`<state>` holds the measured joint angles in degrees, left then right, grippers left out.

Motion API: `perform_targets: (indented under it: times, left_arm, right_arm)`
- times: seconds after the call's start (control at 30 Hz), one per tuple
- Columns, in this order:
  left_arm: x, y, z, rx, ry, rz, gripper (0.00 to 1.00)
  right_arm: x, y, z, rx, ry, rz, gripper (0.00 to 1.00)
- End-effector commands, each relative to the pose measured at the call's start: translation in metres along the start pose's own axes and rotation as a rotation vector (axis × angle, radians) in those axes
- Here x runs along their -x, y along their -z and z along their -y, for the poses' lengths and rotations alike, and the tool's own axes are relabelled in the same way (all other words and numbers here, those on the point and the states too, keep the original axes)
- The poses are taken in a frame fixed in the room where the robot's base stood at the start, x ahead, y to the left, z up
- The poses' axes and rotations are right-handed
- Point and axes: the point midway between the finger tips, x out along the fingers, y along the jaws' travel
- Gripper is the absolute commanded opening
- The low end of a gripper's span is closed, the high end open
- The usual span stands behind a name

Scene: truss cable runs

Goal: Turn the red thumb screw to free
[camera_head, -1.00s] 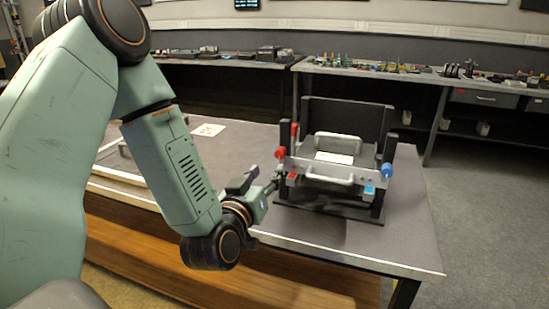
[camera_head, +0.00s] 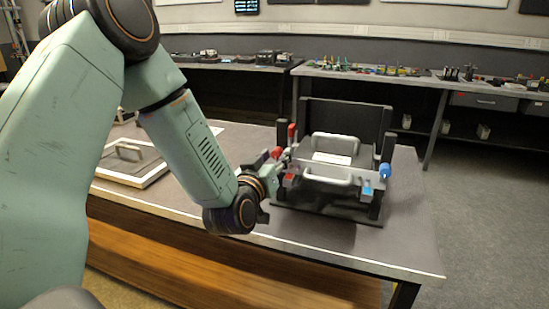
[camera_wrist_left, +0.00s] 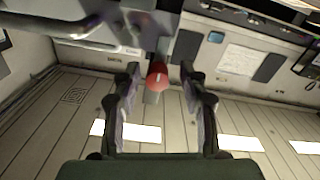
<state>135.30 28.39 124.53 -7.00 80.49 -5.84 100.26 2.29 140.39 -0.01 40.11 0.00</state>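The red thumb screw (camera_head: 277,152) is at the left front of the black fixture (camera_head: 343,115) on the table. In the left wrist view the round red screw head (camera_wrist_left: 157,76) shows between the fingertips, with a gap on each side. My left gripper (camera_head: 281,170) reaches in from the left at the fixture's left side; its fingertips are hard to make out in the head view. In the left wrist view the left gripper (camera_wrist_left: 160,80) is open, its fingers on either side of the screw head. I cannot tell how deep the screw sits between them. My right gripper is not in view.
The fixture has two pale handles, a blue knob (camera_head: 384,170) at its right and a red lever (camera_head: 292,133) at its left. A framed panel (camera_head: 130,160) with a handle lies on the table at left. The table's right front (camera_head: 405,235) is clear.

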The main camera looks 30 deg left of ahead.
Motion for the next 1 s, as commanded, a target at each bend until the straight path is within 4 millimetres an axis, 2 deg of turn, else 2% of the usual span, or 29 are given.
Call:
perform_targets:
  times: [0.07,0.47,0.77,1.0]
  left_arm:
    - [-0.0005,-0.0002,-0.0008,-0.001,-0.001,0.000,0.34]
    - [-0.0011,-0.0005,-0.0014,0.000,0.000,0.001,0.00]
    - [-0.0011,-0.0007,-0.0013,0.013,0.000,0.001,0.00]
    - [-0.0013,-0.0008,-0.0013,0.109,0.000,0.000,0.00]
  right_arm:
    - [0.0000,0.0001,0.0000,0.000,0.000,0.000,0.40]
    - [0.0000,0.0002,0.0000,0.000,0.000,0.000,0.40]
    - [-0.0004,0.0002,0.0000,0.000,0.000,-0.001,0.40]
    - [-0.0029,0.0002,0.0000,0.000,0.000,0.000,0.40]
